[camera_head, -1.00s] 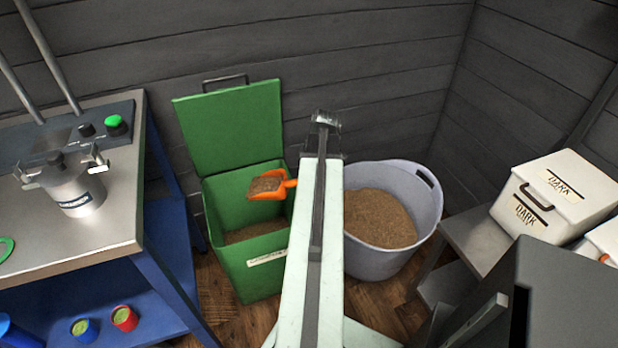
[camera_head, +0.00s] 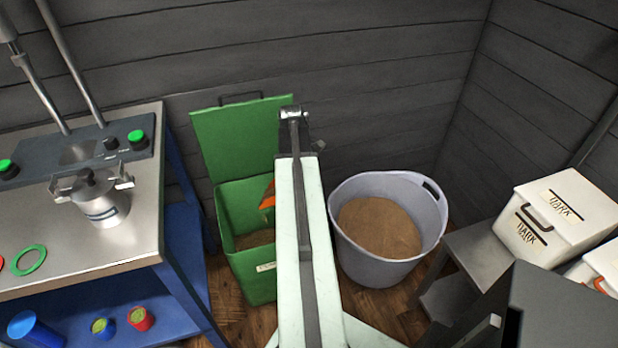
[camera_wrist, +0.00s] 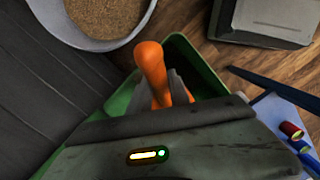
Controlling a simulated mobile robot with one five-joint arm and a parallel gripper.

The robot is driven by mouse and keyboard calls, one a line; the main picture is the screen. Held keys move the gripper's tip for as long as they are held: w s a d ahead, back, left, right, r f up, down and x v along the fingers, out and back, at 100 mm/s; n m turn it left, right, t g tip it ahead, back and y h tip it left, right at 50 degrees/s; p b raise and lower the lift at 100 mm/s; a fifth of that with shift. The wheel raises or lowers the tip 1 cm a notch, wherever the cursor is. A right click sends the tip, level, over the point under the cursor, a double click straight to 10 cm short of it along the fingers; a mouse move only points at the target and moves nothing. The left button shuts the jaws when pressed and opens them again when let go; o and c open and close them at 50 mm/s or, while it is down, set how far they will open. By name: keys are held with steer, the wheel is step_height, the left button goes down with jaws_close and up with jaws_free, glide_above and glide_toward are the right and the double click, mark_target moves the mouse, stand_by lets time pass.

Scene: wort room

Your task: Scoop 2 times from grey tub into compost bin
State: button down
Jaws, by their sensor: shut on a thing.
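The orange scoop (camera_head: 267,197) is tipped steeply over the open green compost bin (camera_head: 262,284), and I see no load on its visible face. My gripper (camera_wrist: 172,92) is shut on the scoop's orange handle (camera_wrist: 150,66) in the wrist view; in the head view my arm hides it. Brown material lies inside the bin, whose lid (camera_head: 232,140) stands open at the back. The grey tub (camera_head: 378,268) stands right of my arm, with a broad bed of brown grain (camera_head: 380,227). The tub's rim also shows in the wrist view (camera_wrist: 100,45).
A steel-topped bench (camera_head: 130,220) with a metal vessel (camera_head: 100,207) stands at the left, with small cups on its blue lower shelf. White boxes (camera_head: 560,215) sit on a grey stand at the right. Plank walls close off the back.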

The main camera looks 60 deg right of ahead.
steer(key=shift+w+a+r+g+h+p, duration=0.15)
steer(key=shift+w+a+r+g+p, duration=0.15)
steer(key=shift+w+r+g, duration=0.35)
steer(key=shift+w+a+r+g+h+p, duration=0.2)
steer(key=shift+w+r+g+p, duration=0.2)
steer(key=shift+w+r, duration=0.35)
steer(key=shift+w+a+r+g+h+p, duration=0.15)
steer(key=shift+w+a+r+g+p, duration=0.1)
steer(key=shift+w+r+g, duration=0.45)
steer(key=shift+w+a+r+g+h+b, duration=0.15)
steer(key=shift+w+a+r+g+b, duration=0.2)
steer(key=shift+w, duration=0.5)
steer(key=shift+w+a+r+g+h+b, duration=0.1)
steer(key=shift+w+a+r+g+h, duration=0.1)
steer(key=shift+w+g, duration=0.5)
steer(key=shift+w+a+r+g+h+b, duration=0.15)
steer(key=shift+w+a+r+g+b, duration=0.1)
steer(key=shift+w, duration=0.75)
steer(key=shift+s, duration=0.1)
